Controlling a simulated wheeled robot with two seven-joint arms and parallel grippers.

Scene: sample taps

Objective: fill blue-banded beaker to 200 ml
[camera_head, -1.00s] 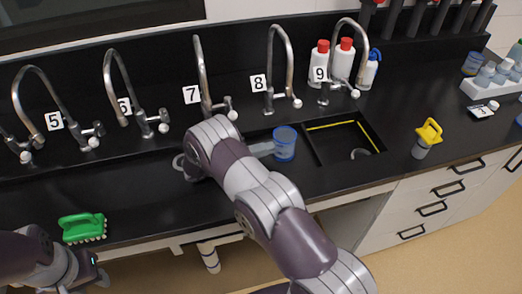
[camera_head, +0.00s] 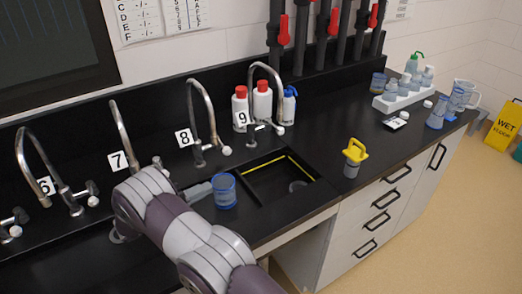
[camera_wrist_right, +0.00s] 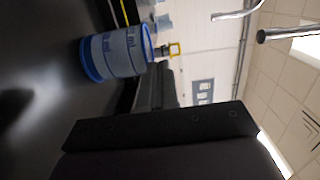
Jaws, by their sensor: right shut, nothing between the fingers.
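The blue-banded beaker (camera_head: 225,190) stands upright on the black bench, just left of the sink. It looks clear with blue bands and markings; I cannot make out a liquid level. In the right wrist view the beaker (camera_wrist_right: 115,53) shows sideways, beyond the dark gripper part. My right gripper (camera_head: 204,189) is shut and empty, its tip close beside the beaker's left side; I cannot tell whether they touch. Tap 9 (camera_head: 265,95) arches behind the sink (camera_head: 290,184), and tap 8 (camera_head: 210,125) stands behind the beaker. My left gripper is out of view.
Taps 7 (camera_head: 122,140) and 6 (camera_head: 40,170) stand to the left. White bottles with red caps (camera_head: 262,100) stand behind tap 9. A yellow-topped item (camera_head: 354,155) stands right of the sink. A white bottle rack (camera_head: 403,100) is farther right. The bench between them is clear.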

